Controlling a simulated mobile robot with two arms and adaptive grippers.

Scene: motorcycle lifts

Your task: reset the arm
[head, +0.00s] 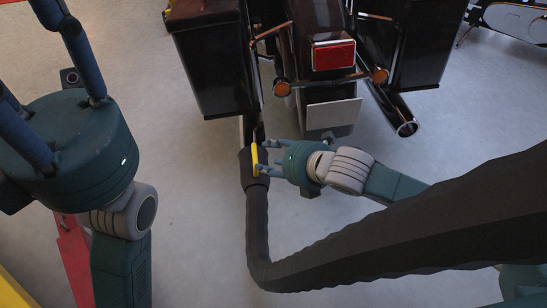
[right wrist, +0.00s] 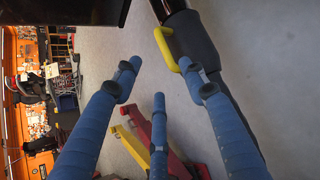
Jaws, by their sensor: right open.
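My right gripper (head: 264,158) is open, with its blue fingers close to the yellow handle (head: 255,158) of a black hose nozzle (head: 250,172). The nozzle sits at the end of the motorcycle's (head: 333,55) left exhaust pipe (head: 249,128). In the right wrist view the three fingers of this gripper (right wrist: 160,82) are spread with nothing held between them. The yellow handle (right wrist: 165,48) lies just beyond the right-hand fingertips; I cannot tell whether they touch it. My left gripper (head: 45,85) is close to the head camera at the left, and its fingertips are partly cut off.
The thick black hose (head: 400,225) loops below the right arm and rises across the lower right. A second exhaust pipe (head: 397,115) sticks out at the right. Red and yellow lift parts (head: 72,255) stand at lower left. Grey floor (head: 200,225) between is clear.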

